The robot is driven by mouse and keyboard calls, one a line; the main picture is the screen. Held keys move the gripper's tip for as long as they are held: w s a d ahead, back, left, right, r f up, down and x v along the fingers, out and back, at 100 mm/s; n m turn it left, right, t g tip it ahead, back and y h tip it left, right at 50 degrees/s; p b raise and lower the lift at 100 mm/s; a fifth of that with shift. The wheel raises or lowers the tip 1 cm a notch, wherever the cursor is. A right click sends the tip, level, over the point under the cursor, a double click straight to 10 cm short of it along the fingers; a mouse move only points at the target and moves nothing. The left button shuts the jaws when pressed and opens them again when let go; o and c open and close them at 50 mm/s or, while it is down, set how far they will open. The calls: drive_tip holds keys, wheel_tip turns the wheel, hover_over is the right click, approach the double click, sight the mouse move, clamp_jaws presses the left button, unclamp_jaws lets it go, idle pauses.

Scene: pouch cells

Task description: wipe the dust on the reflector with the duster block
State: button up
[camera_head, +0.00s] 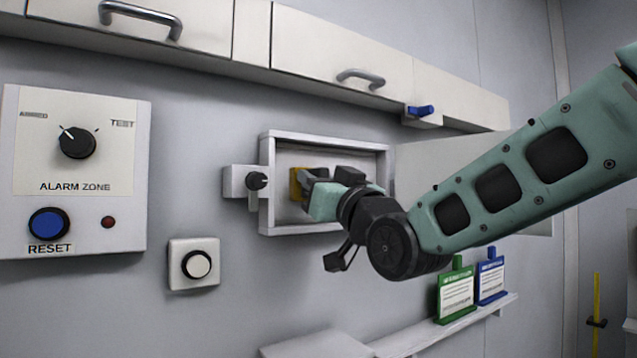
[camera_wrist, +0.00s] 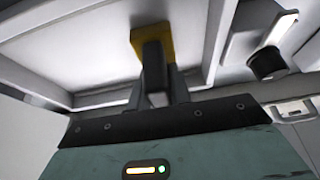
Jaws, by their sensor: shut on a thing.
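My gripper (camera_head: 310,180) is shut on a yellow duster block (camera_head: 296,184) inside a white-framed recess in the wall. In the wrist view the block (camera_wrist: 166,38) sticks out beyond the fingers (camera_wrist: 155,72). It is up against or very close to the pale back panel (camera_wrist: 85,52) of the recess; I cannot tell if it touches. This panel (camera_head: 322,158), seemingly the reflector, is partly hidden by my gripper and arm in the head view. No dust can be made out on it.
The recess frame (camera_head: 264,205) surrounds my gripper closely. A black knob (camera_head: 257,181) sits just left of it. An open white door panel (camera_head: 425,160) stands to the right, behind my arm. Cabinets with handles (camera_head: 360,77) run above; a shelf (camera_head: 415,338) with green and blue cards is below.

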drive_tip(key=shift+s+d+b, duration=0.55)
drive_tip(key=shift+s, duration=0.3)
drive_tip(key=shift+s+d+b, duration=0.6)
drive_tip(key=shift+s, duration=0.2)
drive_tip(key=shift+s+d+b, duration=0.55)
drive_tip(key=shift+s, duration=0.3)
drive_tip(key=shift+s+d+b, duration=0.45)
drive_tip(key=shift+s+b, duration=0.15)
drive_tip(key=shift+s, duration=0.05)
drive_tip(key=shift+s+d+b, duration=0.4)
drive_tip(key=shift+s+b, duration=0.2)
